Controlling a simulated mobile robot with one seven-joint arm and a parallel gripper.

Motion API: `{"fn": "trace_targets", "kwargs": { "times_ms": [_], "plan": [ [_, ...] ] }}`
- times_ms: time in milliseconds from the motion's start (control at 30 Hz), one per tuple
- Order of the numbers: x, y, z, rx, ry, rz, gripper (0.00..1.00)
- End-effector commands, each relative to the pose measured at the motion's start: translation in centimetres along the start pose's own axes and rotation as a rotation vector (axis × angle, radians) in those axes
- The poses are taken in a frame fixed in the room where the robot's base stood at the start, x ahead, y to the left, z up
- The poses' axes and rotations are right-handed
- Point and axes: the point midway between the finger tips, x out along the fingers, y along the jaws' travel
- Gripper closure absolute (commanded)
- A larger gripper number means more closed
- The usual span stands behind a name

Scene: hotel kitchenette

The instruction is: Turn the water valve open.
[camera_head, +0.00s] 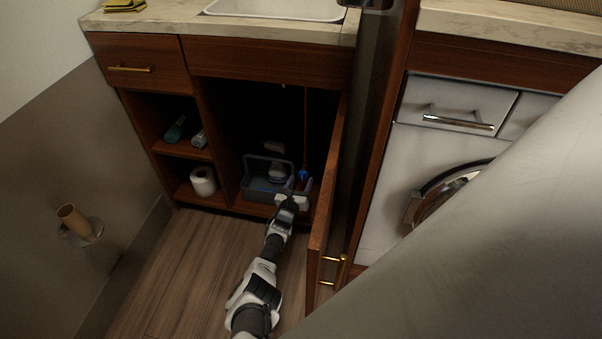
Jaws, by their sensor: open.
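A small blue valve handle (303,175) sits at the lower end of a thin reddish-brown pipe (305,125) inside the open cabinet under the sink. My gripper (297,187) reaches into the cabinet's lower right and is open. Its fingertips are close to the blue handle, just below it in the picture. I cannot tell whether they touch it. The rest of the valve body is too small and dark to make out.
A grey caddy (256,188) with a bottle (277,172) stands left of my gripper. The open cabinet door (328,190) is close on the right. A washing machine (440,150) stands further right.

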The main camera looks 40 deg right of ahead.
Motion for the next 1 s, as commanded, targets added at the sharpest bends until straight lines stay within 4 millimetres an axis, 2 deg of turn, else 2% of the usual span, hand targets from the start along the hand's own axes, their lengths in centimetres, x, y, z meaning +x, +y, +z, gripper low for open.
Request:
{"fn": "trace_targets", "kwargs": {
  "times_ms": [200, 500, 833, 1000],
  "plan": [
    [1.39, -0.06, -0.05, -0.002, -0.001, 0.0, 0.45],
    [1.5, -0.07, 0.1, -0.002, -0.001, 0.0, 0.45],
    [1.48, -0.08, 0.07, -0.002, -0.001, 0.0, 0.88],
    [1.47, -0.08, 0.08, 0.005, 0.0, 0.0, 0.89]
  ]
}}
